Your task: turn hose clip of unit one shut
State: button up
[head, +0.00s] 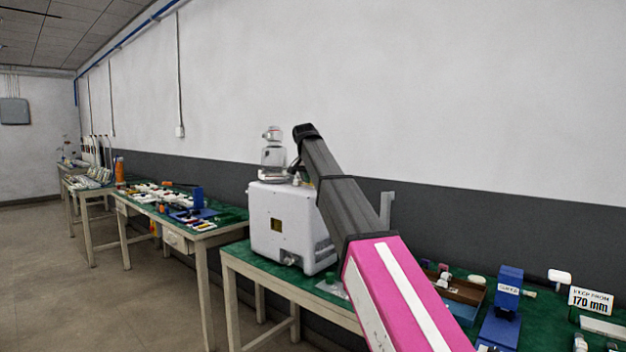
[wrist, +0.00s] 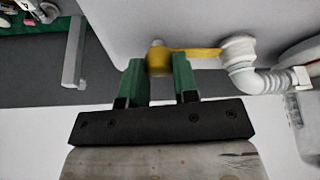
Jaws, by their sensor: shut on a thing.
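The yellow hose clip (wrist: 200,53) shows in the wrist view as a flat lever running from a white hose fitting (wrist: 238,48) leftward to a rounded end between my fingers. My gripper (wrist: 160,68) has its two green fingers on either side of that yellow end and is shut on it. A white ribbed hose (wrist: 258,82) bends away from the fitting to the right. In the head view the white boxy unit (head: 283,222) stands on the green bench, with my arm reaching behind its top right. The clip and my fingertips are hidden in that view.
A grey upright bracket (wrist: 75,52) stands left of my gripper, apart from it. Right of my arm, the bench holds a brown tray (head: 462,292), a blue device (head: 503,308) and a "170 mm" sign (head: 590,300). Cluttered benches (head: 150,208) run along the wall at left.

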jog(key=o, duration=0.9)
jog(key=shift+v, duration=5.45)
jog(key=shift+s, duration=0.1)
